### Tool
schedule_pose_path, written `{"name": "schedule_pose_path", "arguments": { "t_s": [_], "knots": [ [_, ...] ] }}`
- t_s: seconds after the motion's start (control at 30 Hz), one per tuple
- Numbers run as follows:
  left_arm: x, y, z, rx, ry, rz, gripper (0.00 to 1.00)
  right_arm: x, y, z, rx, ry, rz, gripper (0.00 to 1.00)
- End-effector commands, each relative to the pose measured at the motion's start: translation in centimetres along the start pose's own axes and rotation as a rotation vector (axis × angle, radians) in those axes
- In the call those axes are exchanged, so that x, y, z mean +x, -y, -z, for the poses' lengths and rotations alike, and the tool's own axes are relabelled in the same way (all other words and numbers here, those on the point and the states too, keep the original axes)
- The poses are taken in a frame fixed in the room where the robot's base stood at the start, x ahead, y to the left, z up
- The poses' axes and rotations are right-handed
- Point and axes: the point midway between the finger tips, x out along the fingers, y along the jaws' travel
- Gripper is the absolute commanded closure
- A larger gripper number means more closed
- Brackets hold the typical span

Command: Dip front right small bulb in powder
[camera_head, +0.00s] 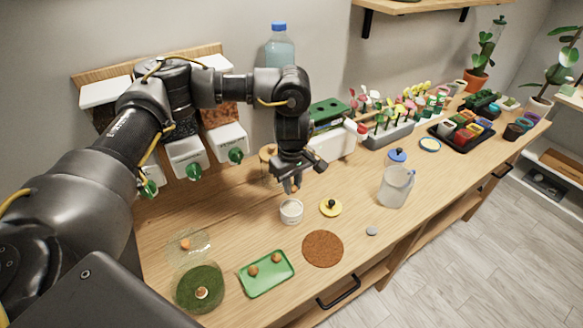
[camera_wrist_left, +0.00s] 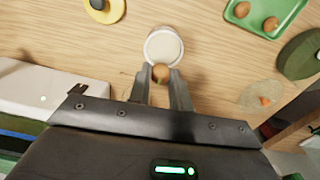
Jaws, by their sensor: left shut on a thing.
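My left gripper (camera_head: 291,187) is shut on a small brown bulb (camera_wrist_left: 160,73), which shows between the fingertips in the wrist view. The gripper points down over the table, just above and behind a small round white tub of pale powder (camera_head: 291,212). The tub also shows in the wrist view (camera_wrist_left: 163,46), right beyond the bulb. The bulb's lower end looks close to the tub's rim; I cannot tell whether it touches. A green tray (camera_head: 270,286) holds two more small brown bulbs (camera_head: 253,271). My right gripper is not in view.
A yellow lid with a dark knob (camera_head: 331,207), a brown round mat (camera_head: 322,248) and a clear jug (camera_head: 395,186) stand to the right. A glass dish (camera_head: 190,240) with a bulb and a green round pad (camera_head: 190,298) lie front left. Dispensers with green knobs (camera_head: 194,171) line the wall.

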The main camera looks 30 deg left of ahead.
Motion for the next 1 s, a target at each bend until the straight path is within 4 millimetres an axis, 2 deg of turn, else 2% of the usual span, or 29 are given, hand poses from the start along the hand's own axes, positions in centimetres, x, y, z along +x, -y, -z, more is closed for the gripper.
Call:
{"name": "schedule_pose_path", "arguments": {
  "t_s": [0.03, 0.1, 0.37, 0.67, 1.0],
  "knots": [
    [-0.5, 0.2, -0.1, 0.021, 0.002, 0.002, 0.98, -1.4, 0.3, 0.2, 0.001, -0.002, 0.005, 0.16],
    [-0.2, 0.4, -0.2, 0.046, 0.000, 0.000, 0.98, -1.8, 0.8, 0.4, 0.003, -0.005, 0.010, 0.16],
    [0.4, 0.5, -0.2, 0.073, -0.003, -0.003, 0.98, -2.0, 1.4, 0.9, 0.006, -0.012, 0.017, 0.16],
    [1.8, 0.5, -0.2, 0.072, -0.002, -0.002, 0.98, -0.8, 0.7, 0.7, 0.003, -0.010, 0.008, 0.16],
    [5.3, 0.6, -0.2, 0.071, -0.001, -0.002, 0.98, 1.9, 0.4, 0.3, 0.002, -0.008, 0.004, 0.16]
  ]
}}
